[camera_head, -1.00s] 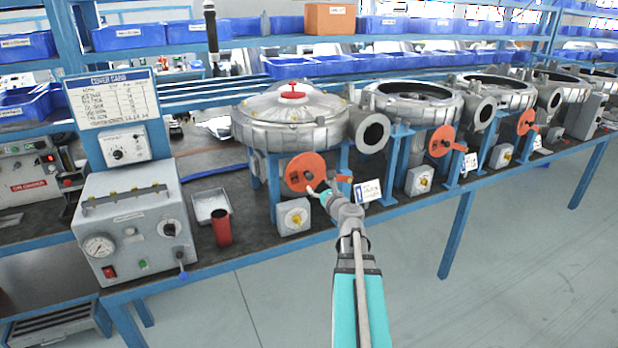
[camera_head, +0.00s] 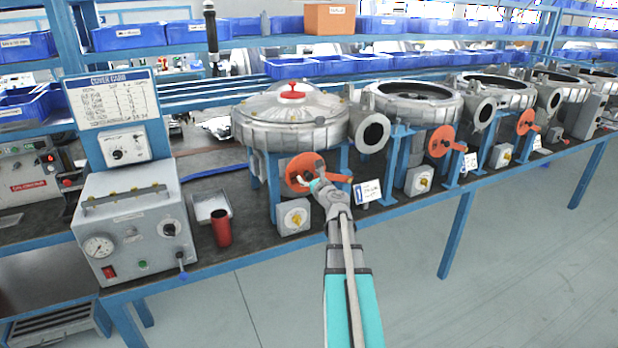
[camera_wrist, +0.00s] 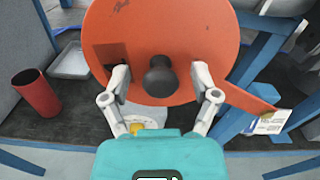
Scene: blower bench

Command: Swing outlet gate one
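The first outlet gate is an orange disc (camera_head: 298,168) on the front of the nearest blower (camera_head: 290,122). In the wrist view the disc (camera_wrist: 190,30) fills the upper middle, with a dark round knob (camera_wrist: 160,78) on its face. An orange tab (camera_wrist: 250,103) sticks out at its lower right. My gripper (camera_head: 316,177) is in front of the disc. In the wrist view my gripper (camera_wrist: 161,74) is open, one finger on each side of the knob, with gaps between. I cannot tell how far the fingertips are from the disc face.
A grey control box (camera_head: 135,228) with a gauge stands at the left, beside a red cup (camera_head: 221,228) and a small tray (camera_head: 212,203). A white label card (camera_head: 367,192) is right of the gate. More blowers with orange gates (camera_head: 441,141) stand further right.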

